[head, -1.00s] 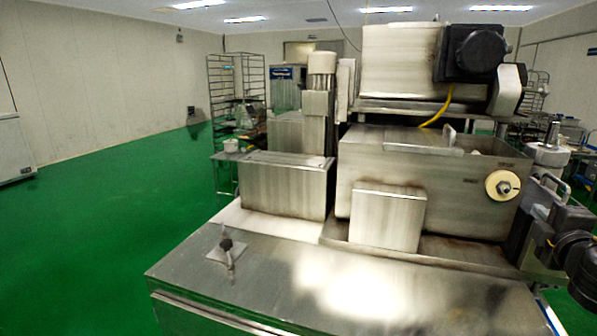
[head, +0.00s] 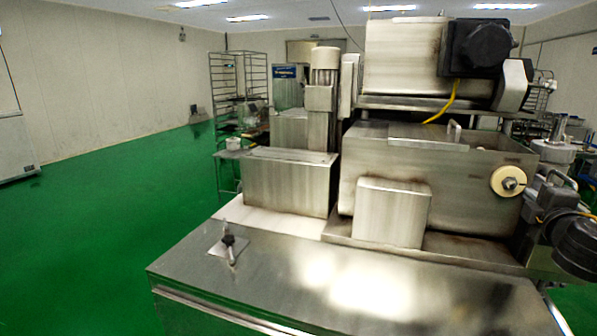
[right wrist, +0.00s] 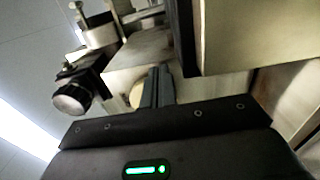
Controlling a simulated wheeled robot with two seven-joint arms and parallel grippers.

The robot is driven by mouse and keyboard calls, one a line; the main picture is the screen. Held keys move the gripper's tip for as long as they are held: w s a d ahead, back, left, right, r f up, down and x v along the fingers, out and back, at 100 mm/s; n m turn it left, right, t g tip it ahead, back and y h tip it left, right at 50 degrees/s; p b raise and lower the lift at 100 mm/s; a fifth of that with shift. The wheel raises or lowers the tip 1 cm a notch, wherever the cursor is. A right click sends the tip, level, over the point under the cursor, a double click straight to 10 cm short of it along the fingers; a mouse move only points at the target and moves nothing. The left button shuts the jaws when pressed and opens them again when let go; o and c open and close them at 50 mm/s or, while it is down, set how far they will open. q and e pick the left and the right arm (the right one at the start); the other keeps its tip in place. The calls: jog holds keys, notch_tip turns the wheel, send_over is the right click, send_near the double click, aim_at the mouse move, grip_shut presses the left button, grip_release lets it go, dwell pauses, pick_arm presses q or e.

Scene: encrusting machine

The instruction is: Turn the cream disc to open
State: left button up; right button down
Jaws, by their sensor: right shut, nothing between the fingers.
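The cream disc (head: 508,181), with a metal nut at its centre, is on the right part of the front face of the steel hopper box (head: 460,190). My right gripper (head: 534,208) is just right of the disc and a little lower, with its dark arm behind it at the right edge. In the right wrist view the fingers (right wrist: 157,88) are together and empty. Part of the cream disc (right wrist: 137,94) shows beside them, mostly hidden. I cannot tell whether they touch. My left gripper is not in view.
The steel machine top (head: 340,275) is clear except for a small black-knobbed lever (head: 229,243). A steel block (head: 392,213) stands before the hopper. A black motor (head: 482,46) hangs above. Open green floor (head: 90,240) lies left.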

aim_at(531, 173)
jog(key=shift+a+r, duration=0.1)
jog(key=shift+a, duration=0.1)
dwell(0.3)
jog(key=shift+r+p, duration=0.25)
jog(key=shift+p, duration=0.05)
jog(key=shift+d+r+p, duration=0.15)
jog(key=shift+r+p, duration=1.25)
jog(key=shift+a+r, duration=0.2)
jog(key=shift+d+r+p, duration=0.2)
jog(key=shift+r+p, duration=0.05)
jog(key=shift+p, duration=0.2)
jog(key=shift+s, duration=0.5)
jog(key=shift+p+v, duration=0.65)
jog(key=shift+v, duration=1.85)
